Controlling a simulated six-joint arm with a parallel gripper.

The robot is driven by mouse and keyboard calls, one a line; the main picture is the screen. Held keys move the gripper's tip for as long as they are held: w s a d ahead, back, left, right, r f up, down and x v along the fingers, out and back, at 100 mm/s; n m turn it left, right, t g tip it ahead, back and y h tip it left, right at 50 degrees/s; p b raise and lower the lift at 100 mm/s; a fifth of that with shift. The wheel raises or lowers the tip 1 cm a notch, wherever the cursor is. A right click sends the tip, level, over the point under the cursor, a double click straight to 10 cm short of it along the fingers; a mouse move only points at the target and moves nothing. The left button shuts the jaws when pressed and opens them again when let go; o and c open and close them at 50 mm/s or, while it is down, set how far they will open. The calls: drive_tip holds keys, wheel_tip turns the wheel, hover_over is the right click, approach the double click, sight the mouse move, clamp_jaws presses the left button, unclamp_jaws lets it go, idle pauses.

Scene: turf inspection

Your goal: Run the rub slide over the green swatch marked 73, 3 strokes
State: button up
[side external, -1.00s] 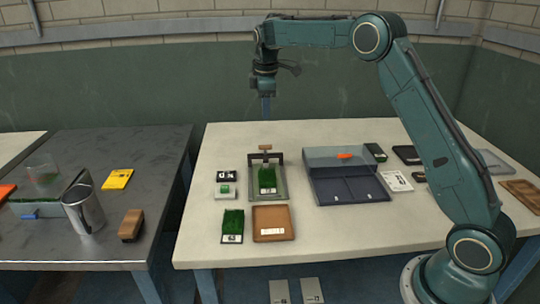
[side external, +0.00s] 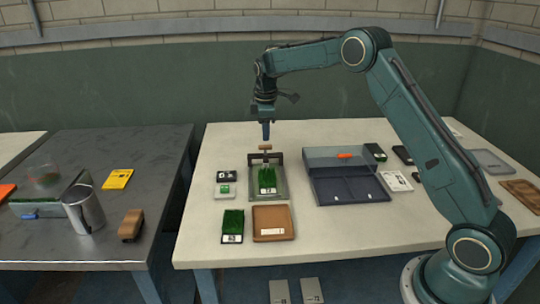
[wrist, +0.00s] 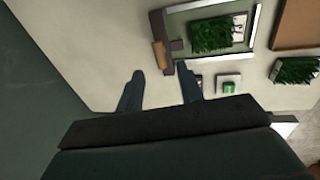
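The rub slide's wooden handle (side external: 265,147) stands at the back end of a grey frame (side external: 284,189) on the pale table. A green swatch (side external: 267,178) with a white label lies inside the frame; its number is too small to read. In the wrist view the handle (wrist: 160,56), its dark block (wrist: 177,45) and the swatch (wrist: 211,36) show at the top. My gripper (side external: 266,136) points down just above the handle. In the wrist view its two fingers (wrist: 160,70) are apart with nothing between them, and the handle appears just beyond the gap.
A second green swatch (side external: 232,224) and a brown tray (side external: 272,235) lie in front of the frame. Two small boxes, one dark (side external: 227,176) and one pale (side external: 225,191), sit to its left. A dark compartment box (side external: 350,190) stands to its right.

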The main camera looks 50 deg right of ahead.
sight(265, 146)
drive_tip(key=shift+w+d+f, duration=0.1)
drive_tip(key=shift+w+f, duration=0.05)
drive_tip(key=shift+f, duration=0.75)
drive_tip(key=shift+w+d+f, duration=0.1)
drive_tip(key=shift+d+f, duration=0.05)
drive_tip(key=shift+f, duration=0.75)
drive_tip(key=shift+w+d+f, duration=0.1)
drive_tip(key=shift+w+f, duration=0.05)
drive_tip(key=shift+f, duration=0.75)
drive_tip(key=shift+c, duration=0.3)
clamp_jaws()
